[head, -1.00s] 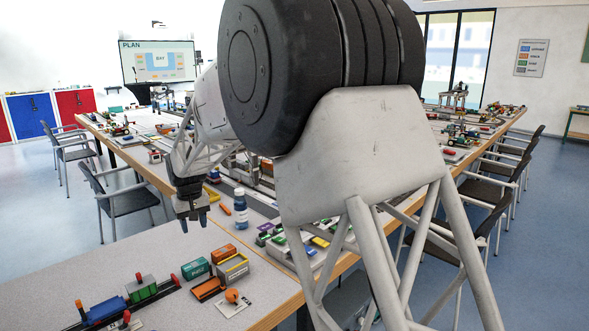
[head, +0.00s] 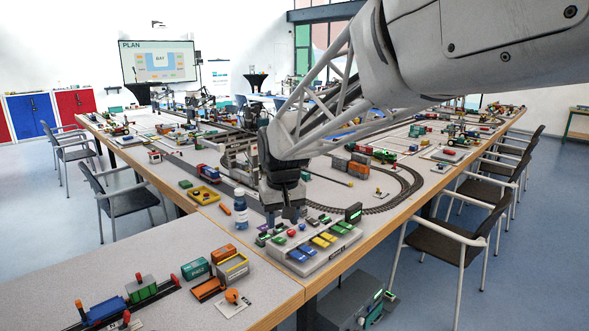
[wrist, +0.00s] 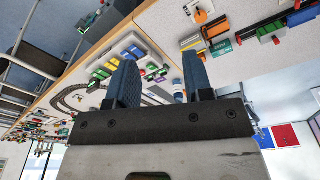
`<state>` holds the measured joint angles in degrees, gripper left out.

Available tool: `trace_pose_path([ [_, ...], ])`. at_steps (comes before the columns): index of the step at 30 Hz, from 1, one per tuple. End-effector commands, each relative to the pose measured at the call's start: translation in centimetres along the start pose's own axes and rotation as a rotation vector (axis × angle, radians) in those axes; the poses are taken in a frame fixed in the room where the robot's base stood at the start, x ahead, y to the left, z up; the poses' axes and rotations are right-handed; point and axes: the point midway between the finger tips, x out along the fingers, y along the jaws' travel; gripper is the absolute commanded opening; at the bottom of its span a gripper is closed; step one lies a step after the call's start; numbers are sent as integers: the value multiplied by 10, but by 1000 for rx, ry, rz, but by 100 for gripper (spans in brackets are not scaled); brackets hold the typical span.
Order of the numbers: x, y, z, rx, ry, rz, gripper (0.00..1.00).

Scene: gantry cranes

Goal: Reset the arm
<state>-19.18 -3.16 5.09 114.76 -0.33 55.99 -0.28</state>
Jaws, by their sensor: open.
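My gripper (head: 285,217) points down above the table beside the rack of coloured pieces in the head view. Its two blue-grey fingers are apart, with nothing held between them. In the wrist view my gripper (wrist: 158,64) also shows two spread, empty fingers, with the table behind them. My arm reaches in from the upper right of the head view and covers part of the far table.
A grey rack (head: 335,247) with several coloured pieces is right by the gripper. A small blue bottle (head: 240,208) stands to its left. Containers (head: 232,265) and a model train (head: 118,305) are on the near table. Curved track (head: 400,190) lies behind.

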Motion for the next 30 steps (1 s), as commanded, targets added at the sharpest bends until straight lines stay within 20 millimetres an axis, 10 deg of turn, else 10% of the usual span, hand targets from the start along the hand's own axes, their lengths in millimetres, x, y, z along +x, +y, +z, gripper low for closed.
trace_pose_path([
  [30, -25, 93, 265, 254, 74, 43, 47],
])
